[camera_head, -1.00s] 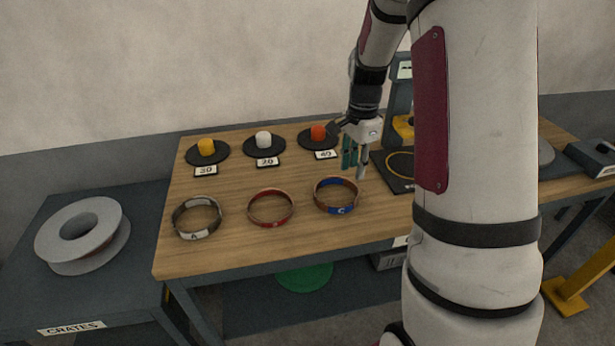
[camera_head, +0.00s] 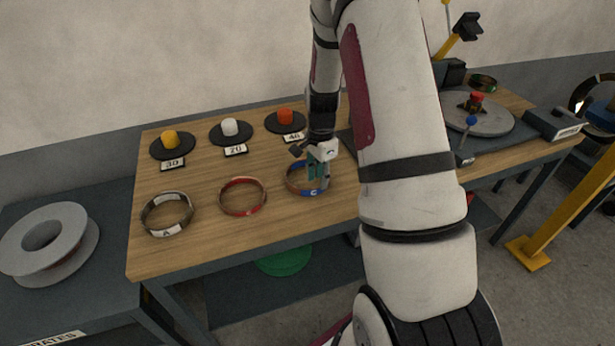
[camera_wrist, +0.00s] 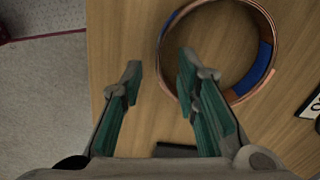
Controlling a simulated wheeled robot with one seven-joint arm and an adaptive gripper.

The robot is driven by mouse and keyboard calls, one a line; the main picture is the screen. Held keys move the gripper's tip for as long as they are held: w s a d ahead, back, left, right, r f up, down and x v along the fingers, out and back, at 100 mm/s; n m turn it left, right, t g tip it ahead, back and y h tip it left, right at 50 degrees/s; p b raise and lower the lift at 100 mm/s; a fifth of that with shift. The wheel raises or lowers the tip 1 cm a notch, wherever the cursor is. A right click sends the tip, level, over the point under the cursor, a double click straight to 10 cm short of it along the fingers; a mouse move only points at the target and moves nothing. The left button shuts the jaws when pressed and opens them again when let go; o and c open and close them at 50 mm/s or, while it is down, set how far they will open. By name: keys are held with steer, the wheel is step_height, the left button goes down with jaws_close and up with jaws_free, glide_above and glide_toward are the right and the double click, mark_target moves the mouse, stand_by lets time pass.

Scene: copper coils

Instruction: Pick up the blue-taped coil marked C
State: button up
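The blue-taped coil C (camera_head: 293,186) is a copper ring lying flat on the wooden table (camera_head: 200,250), its C label facing the front edge. My gripper (camera_head: 317,180) is over it and hides part of its right side. In the wrist view, coil C (camera_wrist: 262,66) shows its copper rim and a blue tape band at right. There my gripper (camera_wrist: 160,68) is open and empty. The left rim of the ring runs between the two teal fingers, with the right finger over the ring's inside. I cannot tell the height of the fingertips above the rim.
Red-taped coil (camera_head: 243,211) and white-taped coil A (camera_head: 168,230) lie to the left. Black discs with yellow (camera_head: 170,140), white (camera_head: 230,127) and orange (camera_head: 285,116) knobs stand behind. A grey turntable (camera_head: 495,120) is at right. Bare wood surrounds the coils.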

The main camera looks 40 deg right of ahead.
steer(key=shift+f, duration=1.6)
jaws_close()
steer(key=shift+r, duration=0.2)
